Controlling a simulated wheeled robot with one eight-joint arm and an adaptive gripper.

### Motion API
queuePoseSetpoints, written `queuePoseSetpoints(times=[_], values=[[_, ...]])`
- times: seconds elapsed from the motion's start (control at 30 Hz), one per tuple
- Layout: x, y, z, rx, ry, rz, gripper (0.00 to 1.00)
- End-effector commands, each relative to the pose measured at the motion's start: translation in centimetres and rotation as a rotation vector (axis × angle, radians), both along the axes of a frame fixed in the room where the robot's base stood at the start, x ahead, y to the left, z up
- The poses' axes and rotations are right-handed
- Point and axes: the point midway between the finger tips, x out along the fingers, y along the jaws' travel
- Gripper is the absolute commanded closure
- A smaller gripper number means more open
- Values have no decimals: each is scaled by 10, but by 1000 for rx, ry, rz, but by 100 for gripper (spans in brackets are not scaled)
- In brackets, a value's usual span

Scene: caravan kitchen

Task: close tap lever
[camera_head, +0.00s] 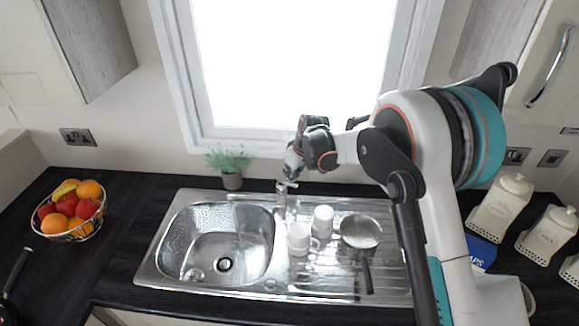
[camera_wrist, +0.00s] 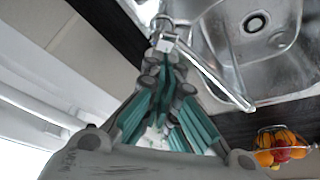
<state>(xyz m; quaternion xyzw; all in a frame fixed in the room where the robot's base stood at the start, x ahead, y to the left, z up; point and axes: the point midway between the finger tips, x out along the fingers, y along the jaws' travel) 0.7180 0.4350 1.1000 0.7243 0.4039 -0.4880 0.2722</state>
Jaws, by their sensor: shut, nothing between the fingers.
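The tap (camera_head: 283,190) is a chrome mixer at the back of the steel sink, between the bowl and the drainer. In the wrist view the tap body and its lever (camera_wrist: 165,41) lie just beyond my fingertips, and the spout (camera_wrist: 215,72) reaches out over the bowl. My gripper (camera_wrist: 163,66) is shut and empty, with its teal-padded fingers together. In the head view my gripper (camera_head: 291,172) is at the tap's top, in front of the window. I cannot tell whether the fingertips touch the lever, as they partly hide it.
The sink bowl (camera_head: 229,243) is empty. White cups (camera_head: 299,238) and a pan (camera_head: 360,231) stand on the drainer. A small plant (camera_head: 231,179) is behind the sink, close to the tap. A fruit basket (camera_head: 70,212) is at the left; white canisters (camera_head: 502,207) are at the right.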

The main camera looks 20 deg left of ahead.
Motion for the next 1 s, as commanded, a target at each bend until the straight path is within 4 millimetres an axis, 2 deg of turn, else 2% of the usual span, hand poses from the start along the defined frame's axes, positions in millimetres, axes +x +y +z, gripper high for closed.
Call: queuePoseSetpoints(times=[0.47, 0.8, 1.0], values=[[-1, -2, -4, 11, -5, -1, 100], [-10, -17, -24, 175, -106, -1, 100], [-14, -22, -29, 200, -123, -1, 100]])
